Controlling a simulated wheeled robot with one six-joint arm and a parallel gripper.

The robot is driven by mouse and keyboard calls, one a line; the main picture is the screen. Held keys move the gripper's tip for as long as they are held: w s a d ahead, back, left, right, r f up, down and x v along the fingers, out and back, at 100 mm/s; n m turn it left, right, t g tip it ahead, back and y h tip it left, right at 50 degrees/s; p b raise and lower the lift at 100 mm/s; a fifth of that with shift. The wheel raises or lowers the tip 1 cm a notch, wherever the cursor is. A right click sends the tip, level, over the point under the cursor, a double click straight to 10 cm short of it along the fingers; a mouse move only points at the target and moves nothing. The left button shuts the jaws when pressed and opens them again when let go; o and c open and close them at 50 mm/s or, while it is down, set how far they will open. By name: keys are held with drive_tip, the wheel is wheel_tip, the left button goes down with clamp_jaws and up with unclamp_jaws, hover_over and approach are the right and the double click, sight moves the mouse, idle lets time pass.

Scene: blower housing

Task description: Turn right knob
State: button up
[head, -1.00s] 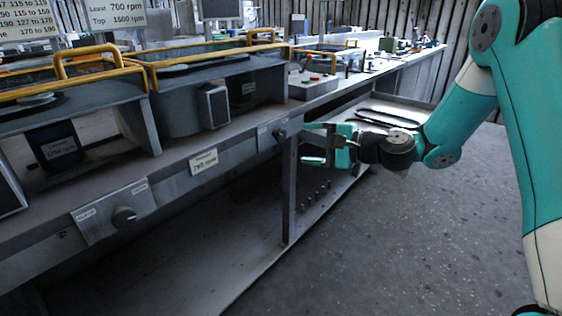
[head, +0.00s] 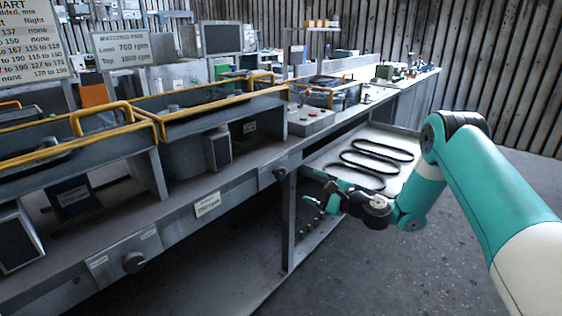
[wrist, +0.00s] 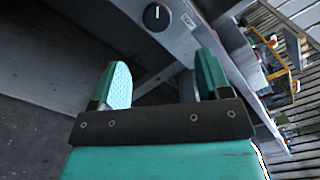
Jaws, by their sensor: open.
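The right knob (head: 279,173) is a small dark round knob on a grey plate on the bench's front rail. It also shows in the wrist view (wrist: 157,17) as a black disc with a pale line mark, above the fingers. My gripper (head: 309,187) is open and empty, to the right of the knob and slightly lower in the head view. In the wrist view its two teal fingers (wrist: 162,66) are spread apart, with the knob ahead of them and not between them. A second knob (head: 133,262) sits on the rail at the left.
Yellow-railed blower housings (head: 215,112) stand on the bench. A control box (head: 310,120) with coloured buttons is behind the right knob. Black belts (head: 380,150) lie on a pale shelf beyond my gripper. A bench leg (head: 289,215) stands below the knob. Floor to the right is clear.

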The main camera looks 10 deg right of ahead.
sight(282, 175)
drive_tip(key=p+x, duration=0.4)
drive_tip(key=x, duration=0.8)
drive_tip(key=shift+a+f, duration=0.1)
drive_tip(key=shift+a, duration=0.2)
drive_tip(key=shift+c, duration=0.3)
drive_tip(key=c, duration=0.9)
